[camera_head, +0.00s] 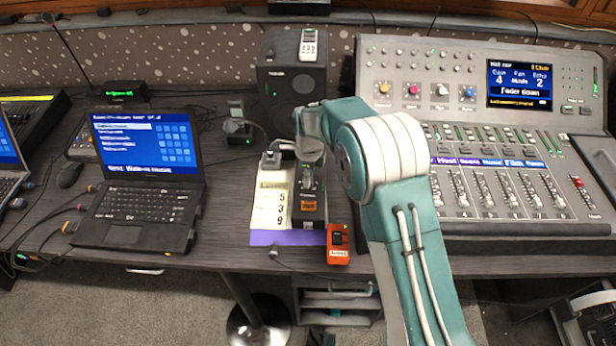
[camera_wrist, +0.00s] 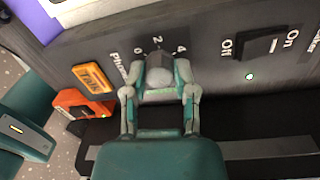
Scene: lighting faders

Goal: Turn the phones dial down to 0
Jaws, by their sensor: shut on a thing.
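The phones dial (camera_wrist: 158,66) is a grey round knob on a dark box face, with the marks 0, 2 and 4 around its far side. My gripper (camera_wrist: 160,92) has a finger on each side of the dial and is shut on it. The dial's pointer cannot be made out clearly, so its exact setting is uncertain. In the head view the dark box (camera_head: 307,216) stands on the desk below my gripper (camera_head: 310,165), and the dial itself is hidden there by my wrist.
An orange Talk button (camera_wrist: 93,78) and an On/Off switch (camera_wrist: 262,47) with a green light flank the dial. A small orange box (camera_head: 338,244) stands at the desk's front edge. A laptop (camera_head: 140,215) is left; a large mixing console (camera_head: 500,150) is right. A black speaker (camera_head: 290,85) stands behind.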

